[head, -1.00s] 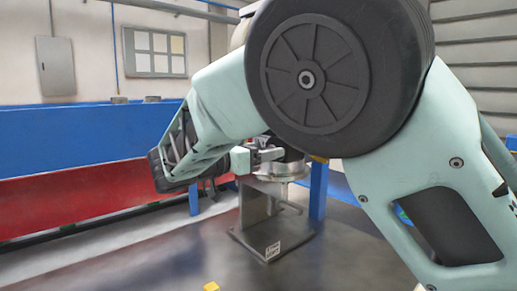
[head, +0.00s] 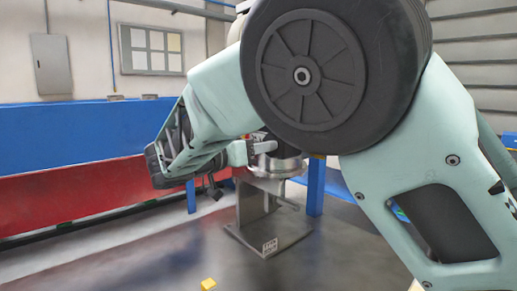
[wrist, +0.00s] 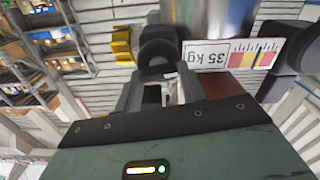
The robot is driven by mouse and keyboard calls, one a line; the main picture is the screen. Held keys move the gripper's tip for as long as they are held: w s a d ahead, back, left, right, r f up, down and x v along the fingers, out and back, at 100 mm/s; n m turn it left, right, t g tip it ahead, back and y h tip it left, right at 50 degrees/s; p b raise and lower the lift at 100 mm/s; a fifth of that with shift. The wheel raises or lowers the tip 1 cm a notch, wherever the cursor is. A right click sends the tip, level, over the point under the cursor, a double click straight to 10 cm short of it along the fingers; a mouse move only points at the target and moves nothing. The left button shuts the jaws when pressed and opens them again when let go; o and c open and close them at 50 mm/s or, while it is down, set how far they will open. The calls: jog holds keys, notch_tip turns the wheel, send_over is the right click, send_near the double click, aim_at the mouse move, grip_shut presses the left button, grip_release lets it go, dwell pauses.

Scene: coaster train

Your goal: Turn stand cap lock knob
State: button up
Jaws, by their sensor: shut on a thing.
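The stand (head: 251,206) is a grey metal post on a flat base plate, with a silver round cap part (head: 277,167) on top. A dark part sits above the cap, partly behind my arm. My gripper (head: 265,147) is at the side of the stand's top, coming in from the left. In the wrist view my gripper (wrist: 163,88) is shut on the black round lock knob (wrist: 158,47), which shows at the fingertips. The exact contact is partly hidden by the fingers. A "35 kg" label (wrist: 232,54) shows beside the knob.
The stand is on a dark floor or table surface (head: 160,255) with open room in front. A small yellow block (head: 208,284) lies at the front. A blue and red barrier (head: 75,160) runs along the left. My arm covers much of the head view.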

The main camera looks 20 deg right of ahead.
jog(key=shift+w+a+f+n+p, duration=0.1)
jog(key=shift+n+p, duration=1.55)
jog(key=shift+n, duration=2.4)
jog(key=shift+w+f+n+p, duration=0.1)
jog(key=shift+n+p, duration=1.55)
jog(key=shift+n, duration=2.4)
jog(key=o, duration=1)
